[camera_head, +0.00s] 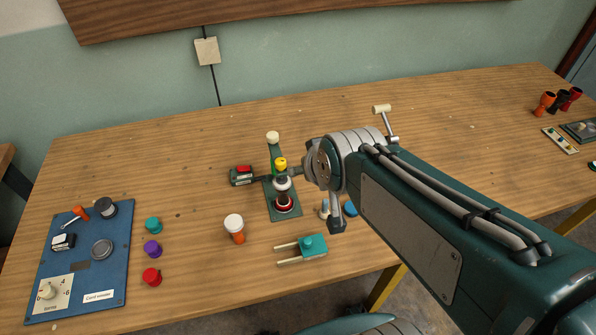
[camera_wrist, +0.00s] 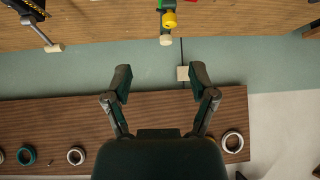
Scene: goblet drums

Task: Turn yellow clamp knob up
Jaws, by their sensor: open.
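The yellow clamp knob (camera_head: 280,163) sits on an upright clamp device with a green base plate (camera_head: 284,205) near the middle of the table. A red ring and silver parts show below the knob. The knob also shows at the top of the wrist view (camera_wrist: 169,20), beside a cream-tipped part. My gripper (camera_wrist: 160,76) is open and empty, its two fingers wide apart in front of the wall. It is clear of the knob. In the head view my arm's end is just right of the clamp, and the fingers cannot be made out clearly.
A red-topped block (camera_head: 243,176) stands left of the clamp. An orange-and-white jar (camera_head: 235,228) and a teal two-pronged plug (camera_head: 312,246) are in front. A blue panel (camera_head: 112,260) lies at left. A cream-tipped lever (camera_head: 383,110) stands behind my arm. The table's back left is clear.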

